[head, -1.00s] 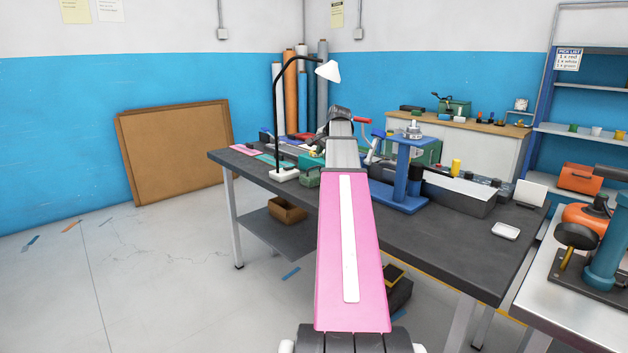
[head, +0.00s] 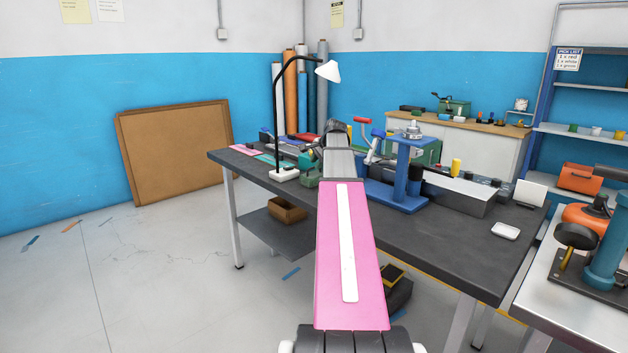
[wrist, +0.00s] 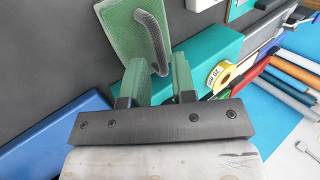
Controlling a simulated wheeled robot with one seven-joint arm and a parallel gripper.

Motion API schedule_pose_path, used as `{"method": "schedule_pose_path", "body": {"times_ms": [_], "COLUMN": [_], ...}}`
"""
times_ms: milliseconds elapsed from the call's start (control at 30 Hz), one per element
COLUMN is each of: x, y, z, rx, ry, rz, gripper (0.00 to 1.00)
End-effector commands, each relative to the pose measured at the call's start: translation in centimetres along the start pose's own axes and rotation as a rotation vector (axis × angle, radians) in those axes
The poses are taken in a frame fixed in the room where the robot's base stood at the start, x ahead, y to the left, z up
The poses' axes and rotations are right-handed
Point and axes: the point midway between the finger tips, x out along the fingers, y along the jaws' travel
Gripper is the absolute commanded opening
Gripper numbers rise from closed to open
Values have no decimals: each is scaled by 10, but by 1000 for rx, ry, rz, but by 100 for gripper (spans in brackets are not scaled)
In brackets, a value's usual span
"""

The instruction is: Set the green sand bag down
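The green sand bag (wrist: 122,36) is in the upper middle of the wrist view, a dark green block with a grey strap loop. The bag is just beyond the fingertips, tilted in the picture, over the dark tabletop. I cannot tell whether its underside touches the table. In the head view my arm mostly hides the gripper; some green shows just left of the arm.
Bare dark tabletop surrounds the bag's far side.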

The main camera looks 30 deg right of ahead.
Motion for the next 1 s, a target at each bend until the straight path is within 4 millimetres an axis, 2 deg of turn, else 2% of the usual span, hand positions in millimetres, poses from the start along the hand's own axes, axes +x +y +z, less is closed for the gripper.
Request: {"method": "schedule_pose_path", "body": {"times_ms": [100, 267, 433, 467, 500, 533, 1000], "x": [20, 33, 33, 33, 33, 33, 32], "y": [0, 1, 1, 1, 1, 1, 1], "z": [3, 2, 2, 2, 2, 2, 2], "rx": [0, 0, 0, 0, 0, 0, 0], "ry": [-1, -1, 0, 0, 0, 0, 0], "rz": [1, 1, 0, 0, 0, 0, 0], "gripper": [25, 25, 25, 22, 8, 0, 0]}}
